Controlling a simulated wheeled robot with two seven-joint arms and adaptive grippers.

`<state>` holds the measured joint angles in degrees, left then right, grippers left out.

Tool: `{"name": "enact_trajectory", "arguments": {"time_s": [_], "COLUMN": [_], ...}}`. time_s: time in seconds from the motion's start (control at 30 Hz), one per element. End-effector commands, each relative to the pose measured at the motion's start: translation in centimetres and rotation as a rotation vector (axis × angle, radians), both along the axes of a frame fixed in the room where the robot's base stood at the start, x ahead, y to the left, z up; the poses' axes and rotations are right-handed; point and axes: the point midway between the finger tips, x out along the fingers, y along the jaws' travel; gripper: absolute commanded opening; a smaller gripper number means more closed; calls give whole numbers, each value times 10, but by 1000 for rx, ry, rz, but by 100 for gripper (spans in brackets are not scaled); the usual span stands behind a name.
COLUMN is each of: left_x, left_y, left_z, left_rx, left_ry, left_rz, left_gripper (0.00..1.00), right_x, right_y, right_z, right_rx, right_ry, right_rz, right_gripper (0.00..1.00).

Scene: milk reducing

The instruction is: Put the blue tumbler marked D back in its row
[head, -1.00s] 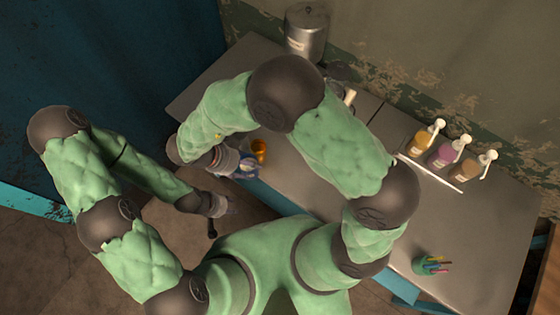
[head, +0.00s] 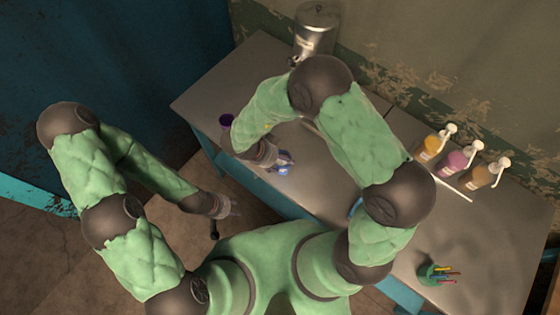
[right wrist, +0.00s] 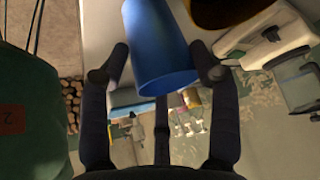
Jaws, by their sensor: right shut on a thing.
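The blue tumbler (right wrist: 160,50) is between the fingers of my right gripper (right wrist: 162,75) in the right wrist view, tilted in that picture. My right gripper is shut on it. In the head view my right gripper (head: 278,160) is over the table near its front edge, and a small part of the blue tumbler (head: 283,170) shows at its fingertips. The letter D is not visible. My left gripper (head: 236,210) hangs low in front of the table, away from the tumbler; its fingers are too small to read.
A purple cup (head: 226,120) stands near the table's left end. A steel canister (head: 316,30) is at the back. Several pump bottles (head: 456,158) stand at the back right, and a green pen cup (head: 428,274) at the right. The table's middle (head: 340,185) is clear.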

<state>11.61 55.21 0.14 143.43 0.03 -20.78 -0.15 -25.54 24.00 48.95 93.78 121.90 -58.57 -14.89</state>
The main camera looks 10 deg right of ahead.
Motion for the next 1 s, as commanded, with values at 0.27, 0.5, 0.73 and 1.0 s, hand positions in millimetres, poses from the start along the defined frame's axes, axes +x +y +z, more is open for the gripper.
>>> {"name": "enact_trajectory", "arguments": {"time_s": [0.27, 0.5, 0.73, 1.0], "left_x": [0, 0, 0, 0], "left_y": [0, 0, 0, 0], "left_z": [-4, -3, -3, -2], "left_rx": [0, 0, 0, 0], "left_ry": [0, 0, 0, 0], "left_rz": [0, 0, 0, 0], "left_gripper": [40, 40, 40, 40], "right_x": [1, 0, 0, 1], "right_y": [0, 0, 0, 4], "right_z": [-11, -13, -13, -6], "right_rx": [0, 0, 0, 1], "right_ry": [-2, -1, -1, -4], "right_rz": [-2, -2, -2, 0], "right_gripper": [16, 82, 86, 86]}}
